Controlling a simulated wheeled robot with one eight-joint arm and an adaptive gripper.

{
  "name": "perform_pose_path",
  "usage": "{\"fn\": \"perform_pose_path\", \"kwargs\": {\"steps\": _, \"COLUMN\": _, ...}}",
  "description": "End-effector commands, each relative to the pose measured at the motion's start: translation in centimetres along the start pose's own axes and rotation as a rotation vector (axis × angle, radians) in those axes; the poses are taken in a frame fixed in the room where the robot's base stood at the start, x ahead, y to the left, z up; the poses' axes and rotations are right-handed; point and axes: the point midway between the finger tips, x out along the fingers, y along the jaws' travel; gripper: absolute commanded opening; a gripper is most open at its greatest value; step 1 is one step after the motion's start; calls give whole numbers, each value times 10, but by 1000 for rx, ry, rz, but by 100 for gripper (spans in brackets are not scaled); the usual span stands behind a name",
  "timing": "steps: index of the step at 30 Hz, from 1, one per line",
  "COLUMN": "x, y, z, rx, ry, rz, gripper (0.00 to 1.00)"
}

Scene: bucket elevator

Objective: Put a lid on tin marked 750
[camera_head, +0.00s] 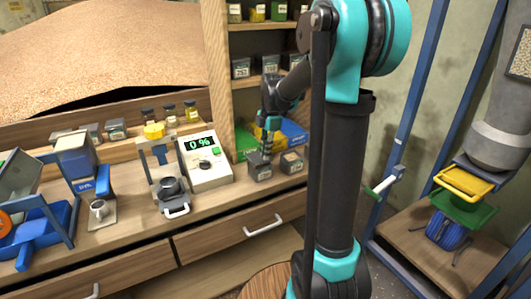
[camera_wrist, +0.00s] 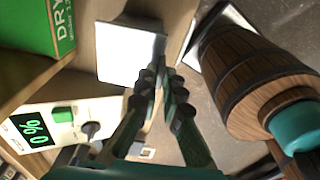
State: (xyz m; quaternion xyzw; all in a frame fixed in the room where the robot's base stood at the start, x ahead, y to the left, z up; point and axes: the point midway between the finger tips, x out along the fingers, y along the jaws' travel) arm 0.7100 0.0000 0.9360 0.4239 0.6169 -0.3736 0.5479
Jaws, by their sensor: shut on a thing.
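My gripper (camera_head: 268,130) points down above a small dark tin (camera_head: 260,170) on the bench, right of the meter. In the wrist view the fingertips (camera_wrist: 155,90) are drawn together. Whatever is between them is too small or hidden to make out. A second dark tin (camera_head: 292,162) stands just right of the first. Both have pale labels, but I cannot read a number. More labelled tins stand on a shelf (camera_head: 241,67) behind and on the bench at the back left (camera_head: 116,129). I cannot make out a separate lid.
The meter (camera_head: 204,162) reads 0 %. Green and blue boxes (camera_head: 290,130) stand behind the tins. A blue-framed elevator (camera_head: 400,150) is at right.

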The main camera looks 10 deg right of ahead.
Motion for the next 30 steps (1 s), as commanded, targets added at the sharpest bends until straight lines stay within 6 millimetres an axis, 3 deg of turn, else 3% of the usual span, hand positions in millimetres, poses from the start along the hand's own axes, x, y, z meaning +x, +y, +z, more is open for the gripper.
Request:
{"fn": "perform_pose_path", "kwargs": {"steps": 20, "x": 12, "y": 0, "z": 1, "rx": 0, "ry": 0, "rz": 0, "gripper": 0}}
{"fn": "perform_pose_path", "kwargs": {"steps": 21, "x": 12, "y": 0, "z": 1, "rx": 0, "ry": 0, "rz": 0, "gripper": 12}}
{"fn": "perform_pose_path", "kwargs": {"steps": 25, "x": 12, "y": 0, "z": 1, "rx": 0, "ry": 0, "rz": 0, "gripper": 28}}
{"fn": "perform_pose_path", "kwargs": {"steps": 30, "x": 11, "y": 0, "z": 1, "rx": 0, "ry": 0, "rz": 0, "gripper": 28}}
